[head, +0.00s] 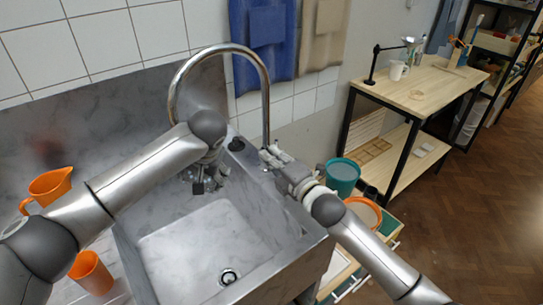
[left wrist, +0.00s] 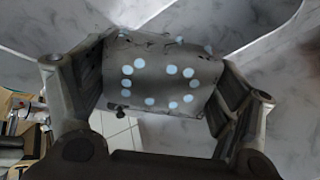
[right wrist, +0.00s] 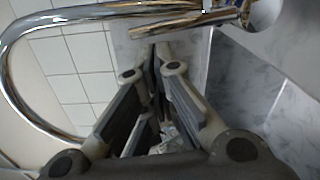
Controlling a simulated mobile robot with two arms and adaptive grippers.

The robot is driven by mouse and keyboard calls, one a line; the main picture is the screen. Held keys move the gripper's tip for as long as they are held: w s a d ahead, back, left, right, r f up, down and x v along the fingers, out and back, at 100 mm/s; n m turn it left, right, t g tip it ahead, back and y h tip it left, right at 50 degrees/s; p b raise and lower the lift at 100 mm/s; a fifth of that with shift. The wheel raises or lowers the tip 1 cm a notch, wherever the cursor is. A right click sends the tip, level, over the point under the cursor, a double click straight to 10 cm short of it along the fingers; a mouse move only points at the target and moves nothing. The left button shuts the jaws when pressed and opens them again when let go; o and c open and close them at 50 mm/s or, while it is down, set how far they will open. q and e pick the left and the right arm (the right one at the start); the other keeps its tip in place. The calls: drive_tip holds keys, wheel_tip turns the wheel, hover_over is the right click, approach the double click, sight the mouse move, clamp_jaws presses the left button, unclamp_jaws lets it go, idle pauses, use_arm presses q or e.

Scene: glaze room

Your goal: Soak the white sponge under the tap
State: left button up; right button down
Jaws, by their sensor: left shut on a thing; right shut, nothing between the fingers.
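The chrome tap (head: 265,98) arches over the sink (head: 190,245); its left end goes behind my left forearm. No water shows. My left gripper (head: 205,183) is over the back of the basin, below that end. In the left wrist view it is shut on a grey-looking dotted thing (left wrist: 160,85) with pale blue dots. I cannot tell if this is the white sponge; the forearm hides it in the head view. My right gripper (head: 270,158) is shut and empty beside the tap's right-hand foot. The right wrist view shows the tap's lever (right wrist: 165,31) ahead of its fingertips.
An orange jug (head: 50,185) and an orange cup (head: 92,272) stand left of the basin. A teal pot (head: 343,176) and an orange bowl (head: 364,211) are right of the sink. A wooden bench (head: 425,90) stands further right. The front of the basin is clear around its drain (head: 229,277).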

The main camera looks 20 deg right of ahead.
use_arm(q)
drive_tip(key=shift+s+a, duration=0.1)
drive_tip(key=shift+a, duration=0.05)
use_arm(e)
drive_tip(key=shift+w+d+r+m, duration=0.2)
drive_tip(key=shift+d+r+m, duration=0.05)
drive_tip(key=shift+d+m, duration=0.25)
drive_tip(key=shift+w+d+r+m, duration=0.2)
drive_tip(key=shift+d+m, duration=0.25)
drive_tip(key=shift+m, duration=0.05)
use_arm(q)
drive_tip(key=shift+d, duration=0.35)
drive_tip(key=shift+a, duration=0.2)
use_arm(e)
drive_tip(key=s+a, duration=0.1)
drive_tip(key=s, duration=1)
drive_tip(key=shift+s+a, duration=0.15)
drive_tip(key=shift+s, duration=0.25)
